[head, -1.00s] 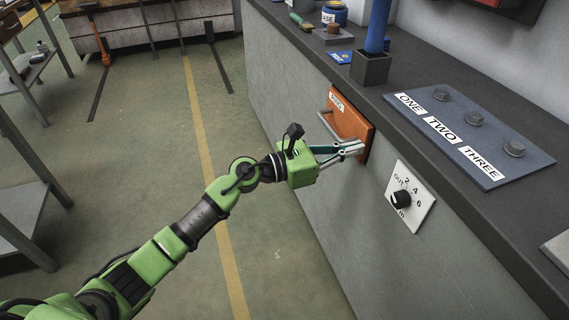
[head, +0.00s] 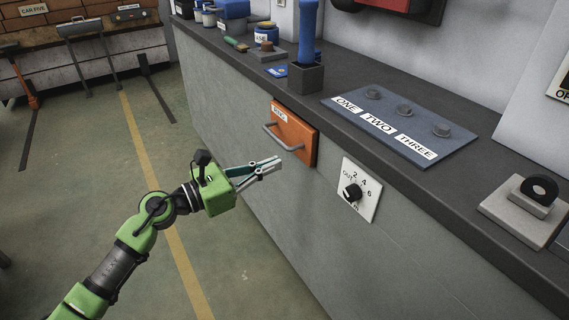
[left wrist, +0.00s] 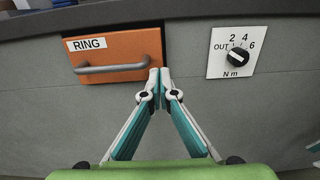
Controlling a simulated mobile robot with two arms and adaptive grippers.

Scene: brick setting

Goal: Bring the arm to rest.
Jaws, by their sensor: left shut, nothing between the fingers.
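My left gripper (head: 279,162) is shut and empty, in front of the grey bench side. It is a little apart from the orange drawer (head: 298,137) with the grey bar handle, which sits in the bench front. The drawer looks closed or nearly so.
A dial (head: 352,193) on a white plate is right of the drawer. On the bench top (head: 420,187) are a blue ONE-TWO-THREE plate (head: 395,118), a dark holder with a blue handle (head: 306,74) and a grey block with a black ring (head: 530,205). The floor left of the bench is clear near the arm.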

